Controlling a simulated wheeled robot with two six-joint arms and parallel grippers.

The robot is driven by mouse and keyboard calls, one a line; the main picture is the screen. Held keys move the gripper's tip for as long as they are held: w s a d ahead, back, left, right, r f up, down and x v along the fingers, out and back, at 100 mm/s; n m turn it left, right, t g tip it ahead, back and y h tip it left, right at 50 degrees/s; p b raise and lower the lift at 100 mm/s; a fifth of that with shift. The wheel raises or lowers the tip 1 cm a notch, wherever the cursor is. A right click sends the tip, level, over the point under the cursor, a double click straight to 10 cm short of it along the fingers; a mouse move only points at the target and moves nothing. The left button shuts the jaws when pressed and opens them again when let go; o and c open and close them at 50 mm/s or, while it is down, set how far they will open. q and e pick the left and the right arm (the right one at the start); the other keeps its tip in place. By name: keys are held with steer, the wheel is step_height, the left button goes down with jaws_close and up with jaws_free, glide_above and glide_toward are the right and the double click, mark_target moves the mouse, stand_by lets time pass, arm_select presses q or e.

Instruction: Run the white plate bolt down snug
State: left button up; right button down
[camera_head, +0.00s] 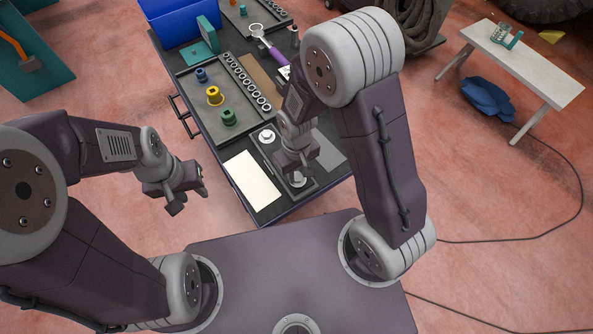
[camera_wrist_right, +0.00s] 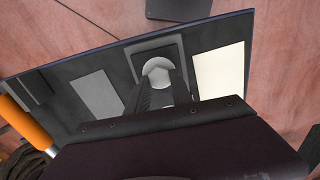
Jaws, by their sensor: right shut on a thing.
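A dark rectangular plate (camera_head: 312,188) lies near the front of the tabletop. One white bolt (camera_head: 267,136) stands at its far left end. My left gripper (camera_head: 189,203) is open and empty, left of the table.
A white card (camera_head: 252,180) and a grey card (camera_head: 329,150) flank the plate. Behind is a tray (camera_head: 205,112) with blue, yellow and green sockets and a row of metal ones. A purple-handled wrench (camera_head: 272,53) and blue bin (camera_head: 183,20) are farther back.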

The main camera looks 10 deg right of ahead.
mark_target(297, 175)
steer(key=c, duration=1.1)
jaws_free()
step_height(297, 175, up, 9)
steer(key=shift+r+p, duration=0.1)
steer(key=shift+p, duration=0.2)
steer(key=shift+s+d+r+m+t, duration=0.15)
steer(key=shift+s+d+m, duration=0.5)
steer(key=shift+d, duration=0.8)
steer(key=shift+s+d+m+t, duration=0.25)
steer(key=shift+s+d+m, duration=0.45)
steer(key=shift+d, duration=0.75)
steer(key=shift+s+d+r+m+t, duration=0.15)
steer(key=shift+s+d+m, duration=0.5)
steer(key=shift+d, duration=0.8)
